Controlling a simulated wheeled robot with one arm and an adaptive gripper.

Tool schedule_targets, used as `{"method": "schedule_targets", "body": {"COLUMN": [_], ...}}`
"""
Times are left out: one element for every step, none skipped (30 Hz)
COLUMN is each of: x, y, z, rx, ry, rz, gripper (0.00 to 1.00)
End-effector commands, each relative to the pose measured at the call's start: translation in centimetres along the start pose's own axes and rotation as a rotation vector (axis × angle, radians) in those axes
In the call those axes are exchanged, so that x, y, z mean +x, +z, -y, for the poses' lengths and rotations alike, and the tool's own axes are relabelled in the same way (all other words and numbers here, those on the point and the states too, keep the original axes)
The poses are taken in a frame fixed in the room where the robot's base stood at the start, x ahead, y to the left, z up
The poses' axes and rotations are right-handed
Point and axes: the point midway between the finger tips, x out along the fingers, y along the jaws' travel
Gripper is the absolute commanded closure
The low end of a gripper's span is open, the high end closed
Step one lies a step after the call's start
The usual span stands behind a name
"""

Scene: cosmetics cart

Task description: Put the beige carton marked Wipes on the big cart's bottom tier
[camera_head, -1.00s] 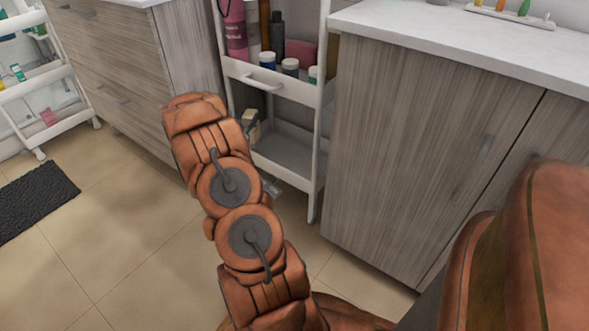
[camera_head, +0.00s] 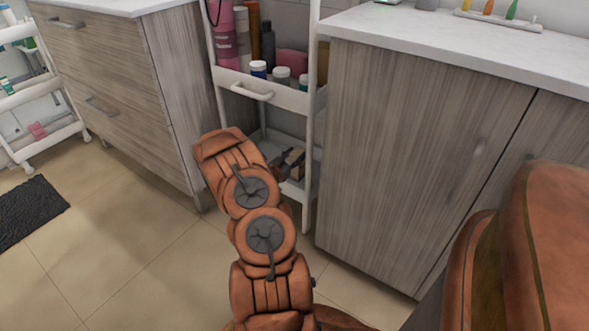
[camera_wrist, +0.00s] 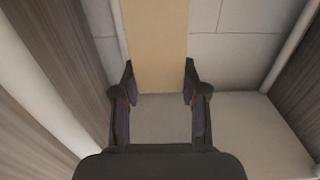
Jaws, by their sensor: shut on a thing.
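The beige carton (camera_wrist: 158,42) is between the two dark fingers of my gripper (camera_wrist: 159,82) in the wrist view, and they are shut on it. Its label is not readable. In the head view my gripper (camera_head: 289,163) is partly hidden behind my arm, with a small beige part of the carton (camera_head: 295,157) showing. It is at the bottom tier (camera_head: 297,189) of the white cart between the cabinets. The tier's pale floor (camera_wrist: 235,125) shows below and right of the carton in the wrist view. I cannot tell whether the carton touches it.
The cart's upper tier (camera_head: 299,99) holds bottles and jars above my gripper. Wooden cabinets stand close on the left (camera_head: 170,90) and right (camera_head: 400,150). Another white cart (camera_head: 45,97) and a dark mat (camera_head: 27,211) are at far left. Open floor lies left of my arm.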

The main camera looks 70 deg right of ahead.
Motion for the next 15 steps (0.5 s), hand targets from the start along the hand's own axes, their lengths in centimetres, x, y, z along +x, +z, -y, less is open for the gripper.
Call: {"method": "schedule_targets", "body": {"x": [0.0,0.1,0.1,0.1,0.1,0.1,0.0,0.0,0.1,0.1,0.1,0.0,0.0,0.0,0.0], "y": [0.6,0.7,0.9,1.1,1.4,1.9,2.4,2.8,3.4,3.8,4.2,4.5,4.6,4.7,4.6], "z": [0.0,-0.1,-0.1,-0.1,-0.1,-0.1,-0.1,-0.1,-0.1,-0.1,-0.1,-0.1,-0.1,-0.1,-0.1], "rx": [-0.001,-0.001,-0.001,-0.001,-0.001,-0.001,-0.001,-0.001,-0.001,-0.002,-0.001,-0.001,-0.001,0.0,0.0], "ry": [0.0,0.0,0.001,0.002,0.002,0.002,0.002,0.001,0.001,0.001,0.001,0.001,0.001,0.001,0.001], "rz": [-0.001,-0.001,-0.001,0.0,0.0,0.0,0.0,0.0,-0.001,-0.001,0.0,0.0,0.0,0.0,0.0], "gripper": [1.0,1.0,1.0,1.0,1.0,1.0,1.0,1.0,1.0,1.0,1.0,1.0,1.0,1.0,1.0]}}
